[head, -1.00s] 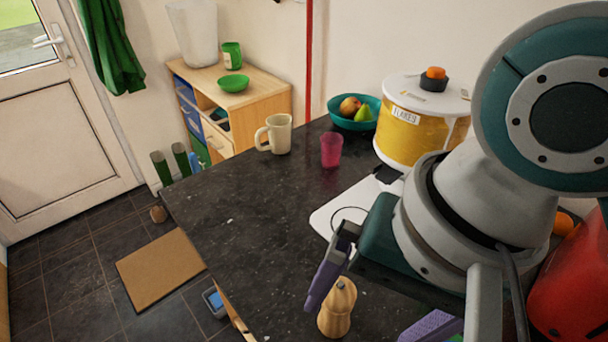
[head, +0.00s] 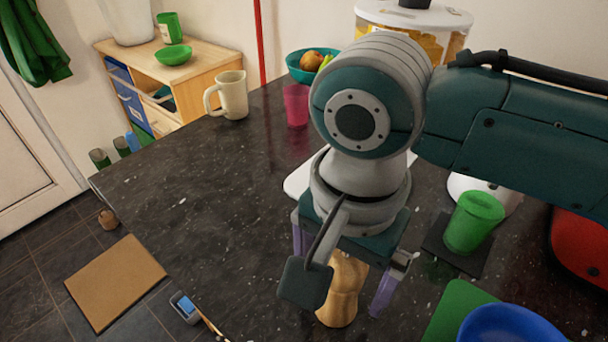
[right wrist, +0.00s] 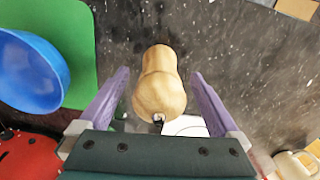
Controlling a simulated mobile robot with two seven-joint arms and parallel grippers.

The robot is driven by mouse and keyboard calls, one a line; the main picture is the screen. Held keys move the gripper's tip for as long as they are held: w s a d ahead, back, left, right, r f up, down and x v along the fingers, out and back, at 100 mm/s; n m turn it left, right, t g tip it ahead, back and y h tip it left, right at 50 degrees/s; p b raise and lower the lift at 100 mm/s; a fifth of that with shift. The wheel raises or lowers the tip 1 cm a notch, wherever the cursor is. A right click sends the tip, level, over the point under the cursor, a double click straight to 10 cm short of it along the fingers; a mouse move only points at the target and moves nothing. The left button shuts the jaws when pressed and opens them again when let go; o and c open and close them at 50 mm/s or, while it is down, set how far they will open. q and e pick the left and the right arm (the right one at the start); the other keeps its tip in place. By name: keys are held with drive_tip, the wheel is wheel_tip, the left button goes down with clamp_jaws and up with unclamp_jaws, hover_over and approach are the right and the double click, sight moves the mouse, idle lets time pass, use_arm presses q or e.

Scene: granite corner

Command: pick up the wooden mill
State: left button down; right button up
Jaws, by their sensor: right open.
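The wooden mill (head: 341,300) is pale, waisted and stands on the dark granite counter, partly hidden by my right wrist in the head view. It shows fully between the fingers in the right wrist view (right wrist: 160,90). My right gripper (head: 338,282) points down over the mill, with one purple finger on each side. Its jaws are open, with a gap between each finger and the mill in the wrist view. My left gripper is not in view.
A blue bowl (head: 512,328) and green board (head: 455,308) lie right of the mill. A green cup (head: 473,222) stands behind them on a dark mat. A red object (head: 582,250) is at the far right. The counter left of the mill is clear.

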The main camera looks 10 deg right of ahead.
wheel_tip(320, 180, down, 3)
drive_tip(key=shift+r, duration=0.1)
clamp_jaws()
idle(0.8)
